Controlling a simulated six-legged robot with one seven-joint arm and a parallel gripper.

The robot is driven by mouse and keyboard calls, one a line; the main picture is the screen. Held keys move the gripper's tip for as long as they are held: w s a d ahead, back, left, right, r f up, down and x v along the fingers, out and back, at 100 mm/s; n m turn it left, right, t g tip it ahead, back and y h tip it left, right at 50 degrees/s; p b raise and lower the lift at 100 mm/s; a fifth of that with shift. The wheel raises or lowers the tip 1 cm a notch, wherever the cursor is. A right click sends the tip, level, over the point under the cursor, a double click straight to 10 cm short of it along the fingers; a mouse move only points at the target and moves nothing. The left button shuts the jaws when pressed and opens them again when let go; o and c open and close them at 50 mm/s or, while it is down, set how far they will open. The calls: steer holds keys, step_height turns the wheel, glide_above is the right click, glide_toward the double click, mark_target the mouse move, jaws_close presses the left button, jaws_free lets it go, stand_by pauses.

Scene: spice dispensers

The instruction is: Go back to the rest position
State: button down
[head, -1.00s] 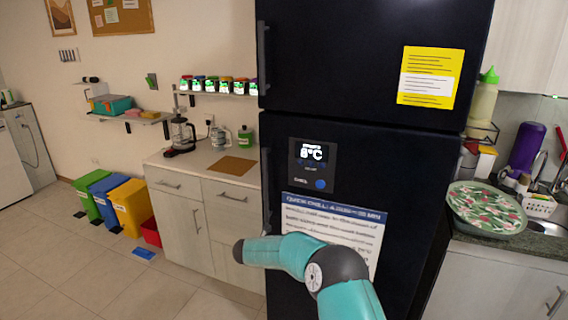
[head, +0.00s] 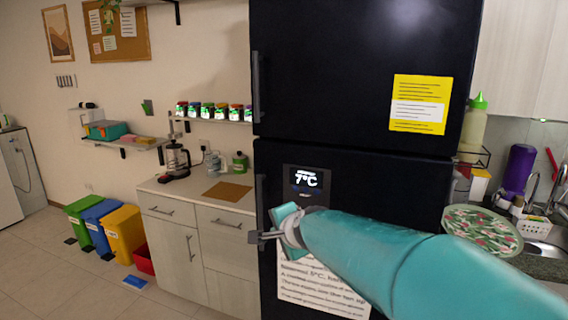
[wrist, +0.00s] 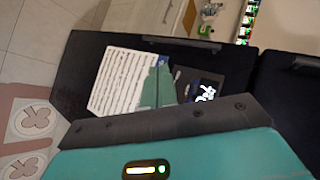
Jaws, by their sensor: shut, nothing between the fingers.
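My teal arm reaches in from the lower right of the head view, in front of the black fridge (head: 375,180). My gripper (head: 256,237) is at its left end, shut and empty, just below the display panel and in front of the fridge's left edge, by the lower door handle (head: 262,200). I cannot tell whether it touches the handle. In the wrist view the fridge door (wrist: 85,60) lies sideways, with its white notice (wrist: 118,80) and lit display (wrist: 204,92).
Left of the fridge is a counter (head: 180,192) with a coffee press (head: 177,158). A shelf of spice jars (head: 207,111) hangs above it. Coloured bins (head: 124,232) stand at the left. A sink area with a patterned tray (head: 482,228) is at the right.

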steer(key=s+d+f+n+g+h, duration=0.1)
steer(key=s+d+n, duration=0.3)
steer(key=s, duration=0.6)
steer(key=s+d+f+n+g+h, duration=0.2)
steer(key=s+d+n, duration=0.1)
steer(key=s+d, duration=0.4)
steer(key=s+d+f+n+g+h, duration=0.1)
steer(key=s+d+n, duration=0.3)
steer(key=s, duration=0.8)
steer(key=shift+s+d+f+n+g, duration=0.3)
steer(key=shift+s+d+f+g, duration=0.1)
steer(key=shift+d+f, duration=0.5)
steer(key=shift+d+r, duration=0.1)
